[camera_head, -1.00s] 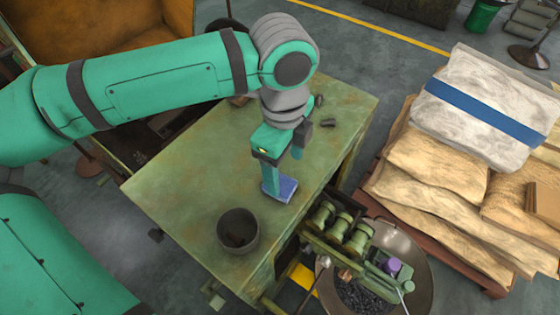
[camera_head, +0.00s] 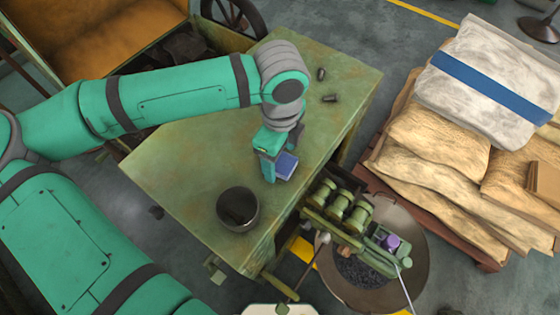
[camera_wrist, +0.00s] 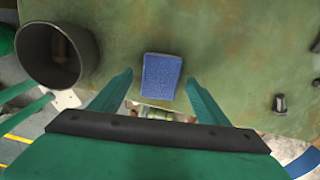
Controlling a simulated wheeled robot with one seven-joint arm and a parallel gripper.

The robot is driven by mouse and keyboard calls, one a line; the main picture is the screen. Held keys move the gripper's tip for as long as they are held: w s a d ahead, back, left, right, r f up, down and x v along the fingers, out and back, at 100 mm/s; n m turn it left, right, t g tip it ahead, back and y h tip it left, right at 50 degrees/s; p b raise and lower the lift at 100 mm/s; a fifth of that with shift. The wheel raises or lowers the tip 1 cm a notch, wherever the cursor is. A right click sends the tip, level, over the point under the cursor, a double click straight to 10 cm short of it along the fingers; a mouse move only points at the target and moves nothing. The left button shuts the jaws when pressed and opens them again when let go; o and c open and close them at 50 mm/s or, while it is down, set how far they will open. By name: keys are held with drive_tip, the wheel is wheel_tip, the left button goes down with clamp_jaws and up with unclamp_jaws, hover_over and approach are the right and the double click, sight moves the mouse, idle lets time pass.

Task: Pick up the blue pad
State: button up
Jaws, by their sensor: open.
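The blue pad (camera_head: 286,165) lies flat on the green worktable near its right edge; it also shows as a blue rectangle in the wrist view (camera_wrist: 161,76). My gripper (camera_head: 276,168) points down over the table right at the pad. In the wrist view my gripper (camera_wrist: 160,82) is open, with one finger to each side of the pad and clear gaps between fingers and pad. Whether the fingertips touch the table cannot be told.
A dark round pot (camera_head: 238,209) stands on the worktable (camera_head: 190,185) near the pad. Small dark metal parts (camera_head: 330,98) lie toward the far end. A machine with green rollers (camera_head: 342,208) adjoins the right edge. Stacked sacks (camera_head: 430,170) stand further right.

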drive_tip(key=shift+f, duration=0.65)
drive_tip(key=c, duration=1.1)
drive_tip(key=shift+r, duration=0.1)
drive_tip(key=shift+c, duration=0.2)
